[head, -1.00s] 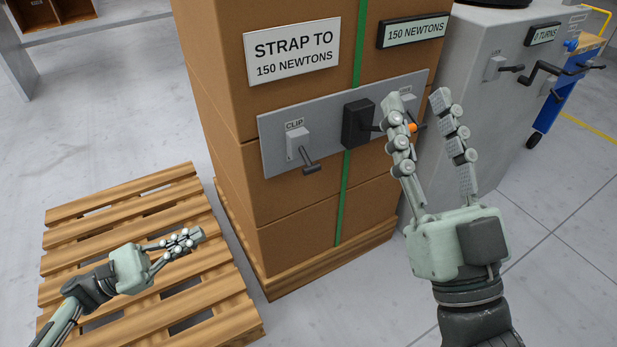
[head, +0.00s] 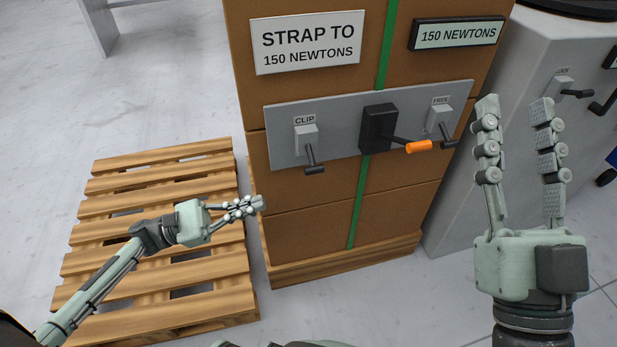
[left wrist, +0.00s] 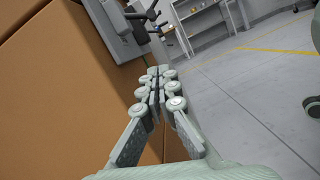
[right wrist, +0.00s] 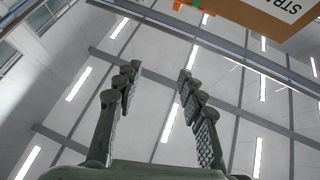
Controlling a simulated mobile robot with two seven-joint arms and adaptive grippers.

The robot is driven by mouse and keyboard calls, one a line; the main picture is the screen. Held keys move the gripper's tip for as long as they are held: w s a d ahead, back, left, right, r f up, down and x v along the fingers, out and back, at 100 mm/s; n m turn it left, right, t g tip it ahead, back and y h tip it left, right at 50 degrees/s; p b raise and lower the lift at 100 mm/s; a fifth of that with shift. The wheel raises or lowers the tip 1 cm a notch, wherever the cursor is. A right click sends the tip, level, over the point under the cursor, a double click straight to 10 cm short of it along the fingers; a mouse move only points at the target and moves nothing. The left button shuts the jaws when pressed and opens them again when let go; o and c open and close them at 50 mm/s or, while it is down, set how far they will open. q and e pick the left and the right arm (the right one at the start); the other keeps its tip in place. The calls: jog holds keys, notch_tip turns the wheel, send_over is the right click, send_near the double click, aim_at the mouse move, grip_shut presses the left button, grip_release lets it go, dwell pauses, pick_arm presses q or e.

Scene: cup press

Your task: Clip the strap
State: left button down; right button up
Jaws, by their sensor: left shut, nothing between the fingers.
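The CLIP lever (head: 311,156) is on the left of a grey panel (head: 338,136) on the carton stack, its dark handle hanging down. A black tensioner box (head: 378,128) with an orange-tipped handle (head: 418,147) sits mid-panel over the green strap (head: 357,205). The FREE lever (head: 440,124) is at the right, handle down. My left gripper (head: 258,204) is shut and empty, left of and below the CLIP lever; its closed fingers show in the left wrist view (left wrist: 160,75). My right gripper (head: 517,103) is open and empty, upright to the right of the panel.
A sign (head: 306,43) reads STRAP TO 150 NEWTONS; the display (head: 457,33) reads 150 NEWTONS. An empty wooden pallet (head: 160,240) lies at left. A grey machine (head: 530,110) with levers stands at right, behind my right gripper. Bare floor shows at front.

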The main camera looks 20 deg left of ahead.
aim_at(310, 155)
jog(key=shift+a, duration=0.1)
pick_arm(q)
jog(key=w+d+r+p, duration=0.2)
jog(key=w+d+r, duration=0.2)
jog(key=d, duration=0.5)
jog(key=shift+r+p, duration=0.3)
jog(key=shift+r, duration=0.8)
pick_arm(e)
notch_tip(310, 155, down, 7)
jog(key=w+g+h, duration=0.1)
jog(key=w+g, duration=0.1)
jog(key=g, duration=0.2)
jog(key=shift+w+a+g+h, duration=0.15)
jog(key=shift+w+g+h, duration=0.15)
jog(key=shift+f, duration=0.15)
